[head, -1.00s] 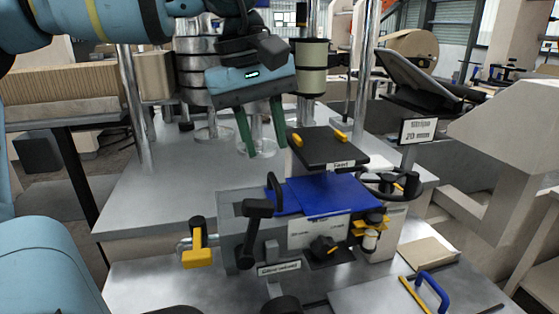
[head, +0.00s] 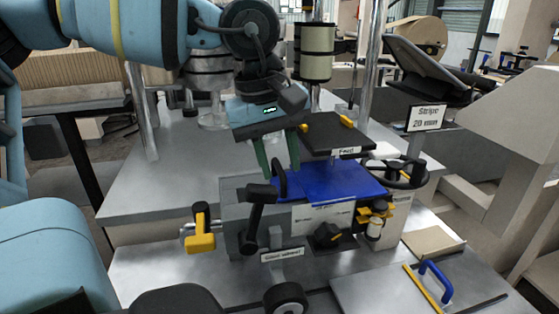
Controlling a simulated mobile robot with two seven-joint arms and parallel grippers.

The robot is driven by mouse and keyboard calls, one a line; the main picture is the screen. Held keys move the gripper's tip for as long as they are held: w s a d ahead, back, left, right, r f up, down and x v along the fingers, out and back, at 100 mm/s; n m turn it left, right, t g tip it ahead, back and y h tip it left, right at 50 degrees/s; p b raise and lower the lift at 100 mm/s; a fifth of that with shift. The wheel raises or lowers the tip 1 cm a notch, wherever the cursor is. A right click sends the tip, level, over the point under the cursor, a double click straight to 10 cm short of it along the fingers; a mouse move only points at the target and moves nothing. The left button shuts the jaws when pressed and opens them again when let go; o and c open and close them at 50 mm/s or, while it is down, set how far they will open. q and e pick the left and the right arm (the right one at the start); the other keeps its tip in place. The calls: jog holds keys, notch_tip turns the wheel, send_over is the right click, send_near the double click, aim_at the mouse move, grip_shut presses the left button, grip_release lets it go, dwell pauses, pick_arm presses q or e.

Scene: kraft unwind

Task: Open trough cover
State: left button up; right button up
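The blue trough cover (head: 340,180) lies flat on top of the grey glue unit (head: 235,222). A black upright handle (head: 278,182) stands at the cover's left end. My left gripper (head: 279,168) points down with its two green fingers spread apart, just above or around the top of this handle. I cannot tell whether the fingers touch it. Nothing is held between them. My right gripper is not in view.
A dark plate labelled Feed (head: 338,133) with yellow clips sits close to the right of the gripper. A black lever (head: 256,215) rises in front of the handle. A yellow-handled clamp (head: 202,230) is at the left and a handwheel (head: 400,173) at the right.

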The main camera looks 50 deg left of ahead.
pick_arm(q)
jog(key=shift+f, duration=0.25)
grip_shut()
jog(key=shift+a, duration=0.1)
